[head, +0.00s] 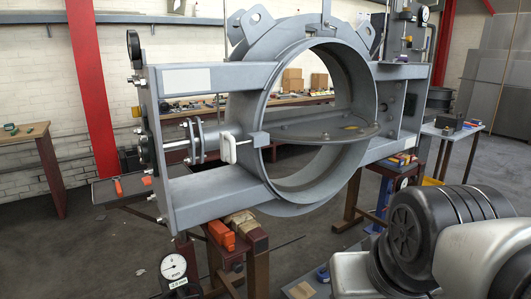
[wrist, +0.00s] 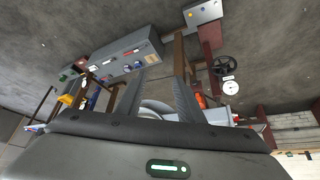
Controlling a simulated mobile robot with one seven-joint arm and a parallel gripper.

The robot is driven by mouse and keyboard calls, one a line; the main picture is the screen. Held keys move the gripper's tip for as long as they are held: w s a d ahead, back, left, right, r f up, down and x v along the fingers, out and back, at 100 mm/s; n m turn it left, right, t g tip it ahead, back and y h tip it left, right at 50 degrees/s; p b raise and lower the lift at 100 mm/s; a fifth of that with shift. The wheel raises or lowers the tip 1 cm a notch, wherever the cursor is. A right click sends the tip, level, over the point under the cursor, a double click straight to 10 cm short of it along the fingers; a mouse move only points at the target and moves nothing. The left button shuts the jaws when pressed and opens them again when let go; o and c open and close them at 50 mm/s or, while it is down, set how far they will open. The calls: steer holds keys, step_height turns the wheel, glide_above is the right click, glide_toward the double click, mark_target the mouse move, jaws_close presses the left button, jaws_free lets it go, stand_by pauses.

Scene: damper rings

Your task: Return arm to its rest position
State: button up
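My arm (head: 440,235) fills the lower right of the head view, in front of the damper. My gripper is outside the head view. In the wrist view my gripper (wrist: 159,82) shows two dark grey fingers standing apart, with nothing held between them. The large grey damper ring (head: 315,200) sits in a heavy grey frame (head: 215,195) in the head view. A flat flap plate (head: 320,132) lies roughly level across its opening. A light grey curved surface (wrist: 160,108) shows behind the fingers, partly hidden by the gripper body.
The frame rests on brown trestles (head: 358,200) with orange blocks (head: 222,235). A dial gauge (head: 173,267) stands at lower left. A side table (head: 452,130) is at right, a wooden bench (head: 25,135) at left. The wrist view shows a grey bench (wrist: 125,58) and a black handwheel (wrist: 227,66).

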step_height(320, 180, up, 23)
steer(key=s+p, duration=0.1)
steer(key=p, duration=2.2)
